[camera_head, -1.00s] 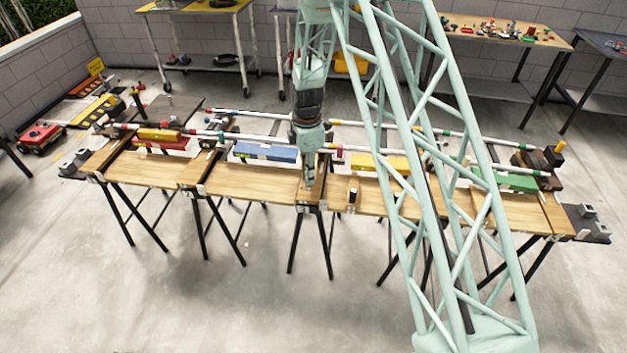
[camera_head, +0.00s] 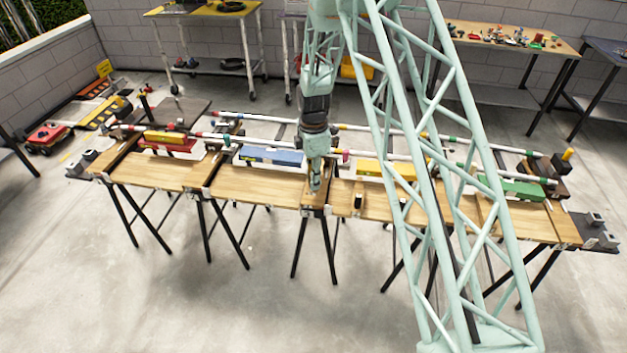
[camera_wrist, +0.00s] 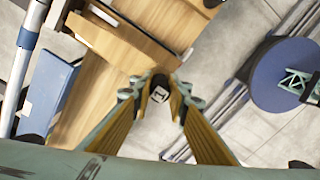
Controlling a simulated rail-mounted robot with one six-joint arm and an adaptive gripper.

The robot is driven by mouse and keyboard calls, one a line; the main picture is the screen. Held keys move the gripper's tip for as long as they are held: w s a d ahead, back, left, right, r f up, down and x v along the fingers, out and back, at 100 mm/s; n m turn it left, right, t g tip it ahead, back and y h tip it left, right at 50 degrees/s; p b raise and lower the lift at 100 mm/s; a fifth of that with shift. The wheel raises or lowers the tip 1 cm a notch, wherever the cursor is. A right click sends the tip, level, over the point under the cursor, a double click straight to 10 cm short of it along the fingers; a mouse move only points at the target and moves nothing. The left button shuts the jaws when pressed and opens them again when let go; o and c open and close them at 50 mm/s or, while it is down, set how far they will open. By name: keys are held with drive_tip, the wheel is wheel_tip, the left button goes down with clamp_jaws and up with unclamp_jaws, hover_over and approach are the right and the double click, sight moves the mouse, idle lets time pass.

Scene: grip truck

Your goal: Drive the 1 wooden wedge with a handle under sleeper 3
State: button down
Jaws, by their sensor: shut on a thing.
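In the wrist view my gripper (camera_wrist: 158,90) is shut on the dark handle of the wooden wedge (camera_wrist: 159,94), which has a pale tag with a mark like a 1. The wedge's wooden body is mostly hidden by the fingers. In the head view my gripper (camera_head: 314,188) points down over the wooden crosspiece (camera_head: 318,204) in the middle of the row. I cannot read its number, so I cannot tell whether it is sleeper 3. Whether the wedge touches it is not clear.
A blue block (camera_head: 270,157) and a yellow one (camera_head: 385,170) stand behind the wooden tops, along white rails (camera_head: 265,118). Small dark-topped pieces (camera_head: 358,201) stand to the right of my gripper. Open concrete floor (camera_head: 200,300) lies in front.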

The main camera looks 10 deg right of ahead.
drive_tip(key=shift+f+b, duration=0.45)
drive_tip(key=shift+f, duration=0.85)
drive_tip(key=shift+f, duration=0.7)
drive_tip(key=shift+f+b, duration=0.45)
drive_tip(key=shift+f, duration=0.05)
drive_tip(key=shift+w+d, duration=0.2)
drive_tip(key=shift+w, duration=0.25)
drive_tip(key=shift+w+d, duration=0.15)
drive_tip(key=shift+w, duration=0.15)
drive_tip(key=shift+w+d, duration=0.1)
drive_tip(key=shift+w, duration=0.2)
drive_tip(key=shift+w+d, duration=0.15)
drive_tip(key=shift+w, duration=0.15)
drive_tip(key=c, duration=3.5)
unclamp_jaws()
drive_tip(key=shift+w+d, duration=0.15)
drive_tip(key=shift+w, duration=0.2)
drive_tip(key=shift+w+d+p, duration=0.15)
drive_tip(key=shift+w+p, duration=0.15)
